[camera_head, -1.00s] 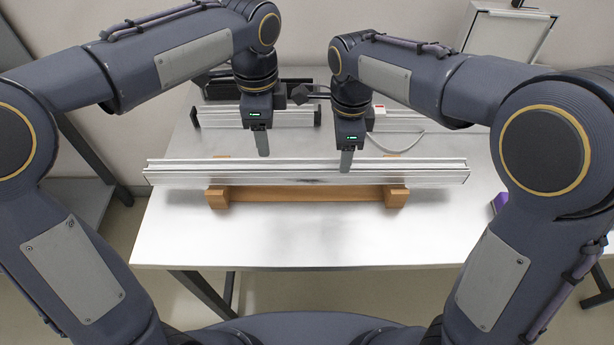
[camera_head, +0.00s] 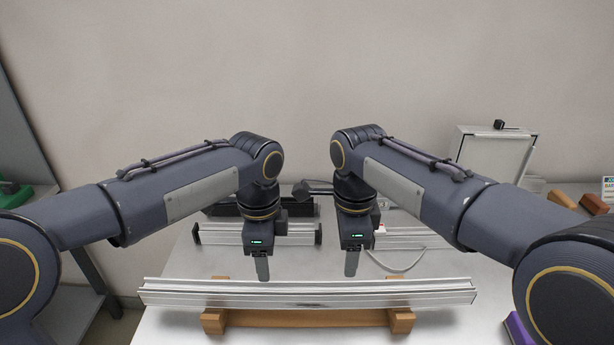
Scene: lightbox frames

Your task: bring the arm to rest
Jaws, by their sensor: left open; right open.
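My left gripper (camera_head: 263,268) points down behind the left-centre part of a long silver metal profile (camera_head: 300,291). My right gripper (camera_head: 352,262) points down behind the same profile, right of the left gripper. Each shows one grey finger from the side, and neither has anything visible held in it. The profile lies across a wooden rack (camera_head: 300,318) on the metal table (camera_head: 440,330). Both fingertips look apart from the profile. Both arms reach forward with their forearms nearly level.
Behind the grippers, another metal rail (camera_head: 218,233) and a black item (camera_head: 224,208) lie on the table. A grey cable (camera_head: 400,262) curls at the right. A white cabinet (camera_head: 492,152) stands at the back right. A purple item (camera_head: 519,328) sits at the table's right edge.

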